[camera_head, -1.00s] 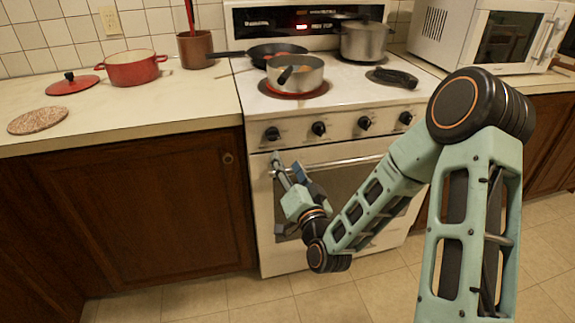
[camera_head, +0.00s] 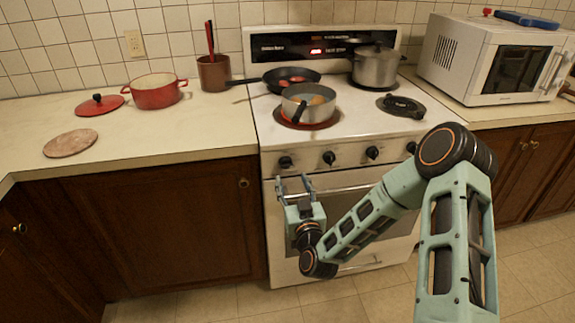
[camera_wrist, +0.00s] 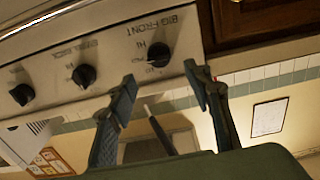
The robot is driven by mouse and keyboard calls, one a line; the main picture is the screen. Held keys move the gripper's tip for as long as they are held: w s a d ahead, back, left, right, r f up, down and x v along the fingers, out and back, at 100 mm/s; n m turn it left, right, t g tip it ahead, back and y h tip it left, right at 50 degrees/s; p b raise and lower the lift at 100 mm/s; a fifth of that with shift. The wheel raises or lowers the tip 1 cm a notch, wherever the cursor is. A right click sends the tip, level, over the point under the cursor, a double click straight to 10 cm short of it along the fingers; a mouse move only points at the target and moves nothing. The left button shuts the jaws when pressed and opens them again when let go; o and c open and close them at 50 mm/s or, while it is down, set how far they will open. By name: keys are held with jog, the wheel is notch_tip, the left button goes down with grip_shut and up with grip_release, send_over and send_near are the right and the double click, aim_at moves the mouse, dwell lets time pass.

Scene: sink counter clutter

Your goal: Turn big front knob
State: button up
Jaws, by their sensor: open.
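The big front knob (camera_wrist: 158,53) is black and round, with "BIG FRONT" printed beside it on the stove's white panel; the wrist picture is upside down. In the head view it is the leftmost knob (camera_head: 285,162). My gripper (camera_head: 292,179) is just below and in front of it, fingers pointing up toward the panel. In the wrist view, the two open fingers (camera_wrist: 161,78) stand apart with nothing between them, and the knob appears just beyond the gap. I see no contact with the knob.
More knobs (camera_head: 328,157) line the panel to the right. A saucepan (camera_head: 308,104) sits on the front left burner, a skillet (camera_head: 291,80) and a pot (camera_head: 376,68) behind. A brown cabinet (camera_head: 160,220) is left of the stove.

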aim_at(287, 166)
jog(key=x, duration=0.8)
jog(key=shift+c, duration=0.6)
